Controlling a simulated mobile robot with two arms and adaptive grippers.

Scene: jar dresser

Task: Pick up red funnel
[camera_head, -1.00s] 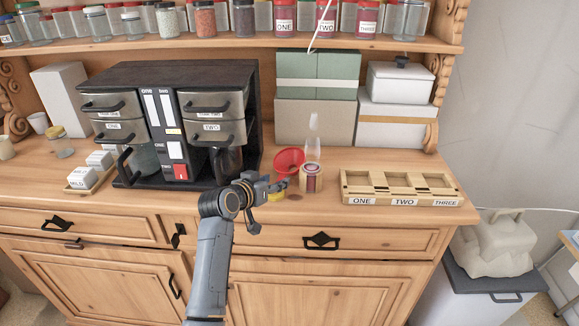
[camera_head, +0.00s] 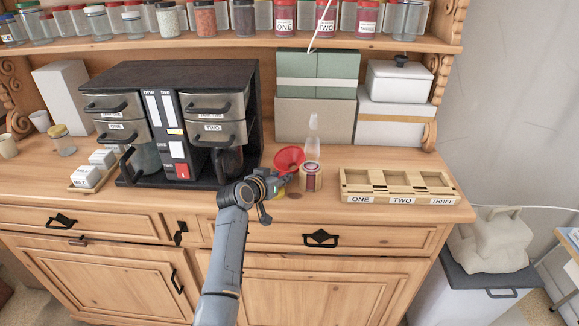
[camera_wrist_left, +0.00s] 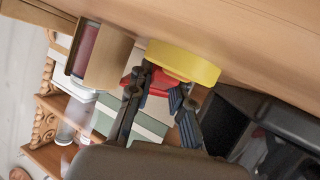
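The red funnel (camera_head: 290,158) stands on the dresser top between the coffee machine and a small wooden holder. My left gripper (camera_head: 280,183) is just in front of it, low over the counter. In the left wrist view the two fingers (camera_wrist_left: 156,103) are spread apart, with part of the red funnel (camera_wrist_left: 158,80) showing between and beyond them. The rest of the funnel is hidden there by a yellow round object (camera_wrist_left: 185,62) and the fingers. No grip on the funnel shows. My right gripper is in neither view.
The wooden holder (camera_head: 311,182) with a clear tube above it stands close to the funnel's right. A black coffee machine (camera_head: 180,125) is at left. A three-slot wooden tray (camera_head: 402,199) is at right. Boxes (camera_head: 314,120) stand behind.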

